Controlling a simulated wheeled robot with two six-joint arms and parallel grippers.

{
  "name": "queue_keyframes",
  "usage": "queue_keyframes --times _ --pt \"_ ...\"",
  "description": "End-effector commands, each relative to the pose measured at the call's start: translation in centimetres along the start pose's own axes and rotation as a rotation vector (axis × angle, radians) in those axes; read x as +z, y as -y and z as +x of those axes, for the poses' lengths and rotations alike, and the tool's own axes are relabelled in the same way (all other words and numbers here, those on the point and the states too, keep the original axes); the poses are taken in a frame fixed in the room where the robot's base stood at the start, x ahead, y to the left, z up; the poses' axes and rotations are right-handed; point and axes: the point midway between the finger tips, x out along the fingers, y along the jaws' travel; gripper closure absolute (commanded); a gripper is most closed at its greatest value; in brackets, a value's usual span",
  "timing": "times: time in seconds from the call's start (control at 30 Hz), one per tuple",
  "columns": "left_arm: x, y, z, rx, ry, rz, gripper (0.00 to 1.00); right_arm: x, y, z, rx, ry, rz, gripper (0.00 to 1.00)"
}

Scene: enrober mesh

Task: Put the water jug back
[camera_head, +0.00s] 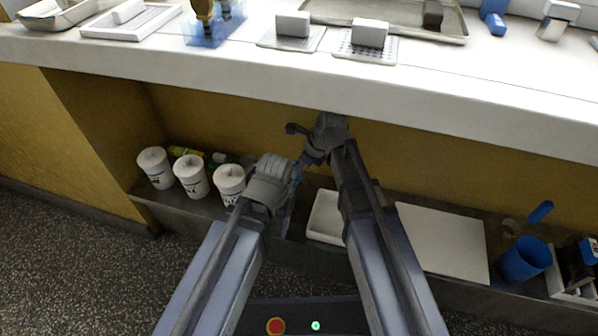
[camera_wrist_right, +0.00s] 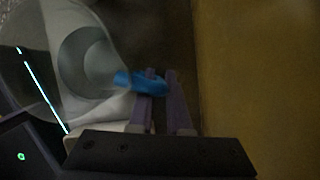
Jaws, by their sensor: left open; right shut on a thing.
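A clear, see-through vessel that looks like the water jug (camera_wrist_right: 85,60) fills the left of the right wrist view. Its blue handle (camera_wrist_right: 138,82) lies between the fingers of my right gripper (camera_wrist_right: 160,88), which is shut on it. In the head view my right gripper (camera_head: 308,160) is in front of the lower shelf, below the counter edge. I cannot make out the jug there; my arms cover that spot. My left gripper (camera_head: 291,200) is just below and left of the right one, open, its fingers partly hidden by its wrist.
Several white tubs (camera_head: 192,176) stand on the lower shelf (camera_head: 455,285) at the left. A white tray (camera_head: 326,218), a white board (camera_head: 442,240) and a blue container (camera_head: 525,260) are to the right. The counter (camera_head: 450,75) overhangs the shelf. A yellow wall (camera_wrist_right: 250,70) is close to my right gripper.

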Motion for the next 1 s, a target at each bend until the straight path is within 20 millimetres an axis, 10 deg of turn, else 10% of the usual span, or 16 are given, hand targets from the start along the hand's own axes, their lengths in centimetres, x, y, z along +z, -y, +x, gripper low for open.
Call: queue_keyframes --times 0.2,0.23,0.5,1.0 --pt "0.0 0.0 0.4 0.0 0.0 0.0 0.2 -0.1 0.0 0.3 0.001 0.001 0.001 1.0" --pt "0.0 0.0 0.3 0.0 0.0 0.0 0.2 -0.1 0.0 0.3 0.0 0.0 0.0 0.82" --pt "0.0 0.0 0.2 0.0 0.0 0.0 0.2 -0.1 0.0 0.2 0.0 0.0 0.0 0.54" --pt "0.1 0.1 -1.1 0.0 0.001 0.0 0.2 0.1 0.0 -1.1 0.0 0.0 0.0 0.54"
